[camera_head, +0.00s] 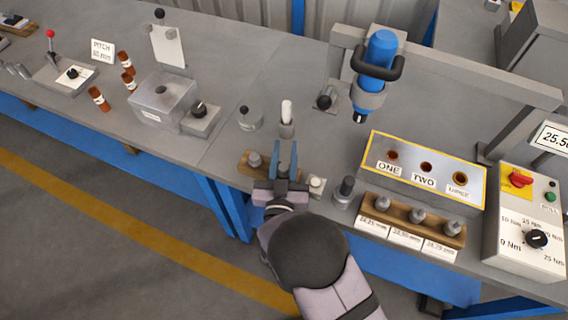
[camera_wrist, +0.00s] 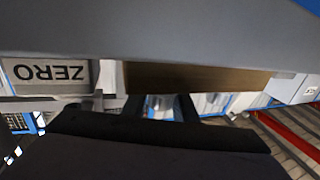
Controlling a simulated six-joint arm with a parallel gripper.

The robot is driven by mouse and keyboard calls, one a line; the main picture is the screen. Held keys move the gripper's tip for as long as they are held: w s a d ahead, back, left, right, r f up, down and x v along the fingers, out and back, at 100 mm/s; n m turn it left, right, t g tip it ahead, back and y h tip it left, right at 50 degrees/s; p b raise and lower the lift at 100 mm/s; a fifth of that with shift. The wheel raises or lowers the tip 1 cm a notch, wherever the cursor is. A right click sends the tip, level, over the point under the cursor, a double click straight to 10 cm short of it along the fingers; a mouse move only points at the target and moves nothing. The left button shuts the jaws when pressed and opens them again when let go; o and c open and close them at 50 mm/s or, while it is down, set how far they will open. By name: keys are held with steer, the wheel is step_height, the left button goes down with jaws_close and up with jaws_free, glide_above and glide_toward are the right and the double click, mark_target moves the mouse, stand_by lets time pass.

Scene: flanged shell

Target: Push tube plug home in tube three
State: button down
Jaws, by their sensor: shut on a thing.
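The white panel (camera_head: 422,171) with a yellow border has three round holes marked ONE, TWO and a third, partly legible label. The third hole (camera_head: 460,178), tube three, is at the right end. A small wooden rack (camera_head: 243,168) stands at the bench front; a grey knobbed plug (camera_head: 255,160) sits in its left part. My gripper (camera_head: 284,157), with blue fingers, is at the right part of this rack. It is shut on what looks like another tube plug, mostly hidden between the fingers. In the wrist view, dark fingers (camera_wrist: 161,106) reach to the rack's brown side (camera_wrist: 200,76).
A blue tool (camera_head: 378,58) hangs above the panel's back edge. A dark-topped post (camera_head: 345,190) and a white button (camera_head: 316,183) are close right of my gripper. A control box (camera_head: 525,225) stands far right.

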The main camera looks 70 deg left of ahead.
steer(key=shift+r, duration=0.15)
steer(key=a+r+n+g+y+p, duration=0.1)
steer(key=a+r+n+g+p, duration=0.2)
steer(key=r, duration=1.4)
steer(key=a+r+n+g+y+p, duration=0.1)
steer(key=a+r+n+g, duration=0.3)
steer(key=r, duration=1.3)
steer(key=w+d+r+m+t+p, duration=0.1)
steer(key=w+d+r+m+p, duration=0.15)
steer(key=w+r, duration=0.35)
steer(key=w+d+r+m+t+p, duration=0.1)
steer(key=w+d+r, duration=0.2)
steer(key=w+r, duration=0.35)
steer(key=w+d+f+m+t+h+b, duration=0.1)
steer(key=w+d+f+m+t+b, duration=0.1)
steer(key=w+d+f, duration=0.5)
steer(key=w+d+f+m+t+h+b, duration=0.1)
steer(key=w+d+f+m+t+b, duration=0.15)
steer(key=w+d, duration=0.45)
steer(key=w+d+f+m+t+h+b, duration=0.1)
steer(key=w+d+f+t, duration=0.3)
steer(key=w, duration=0.6)
steer(key=w+d+f+n+g, duration=0.1)
steer(key=f, duration=0.8)
steer(key=w+d+f+n+g+y, duration=0.1)
steer(key=w+d+f+g, duration=0.1)
steer(key=f, duration=0.8)
steer(key=shift+w+d+f, duration=0.25)
steer(key=shift+d+f, duration=0.05)
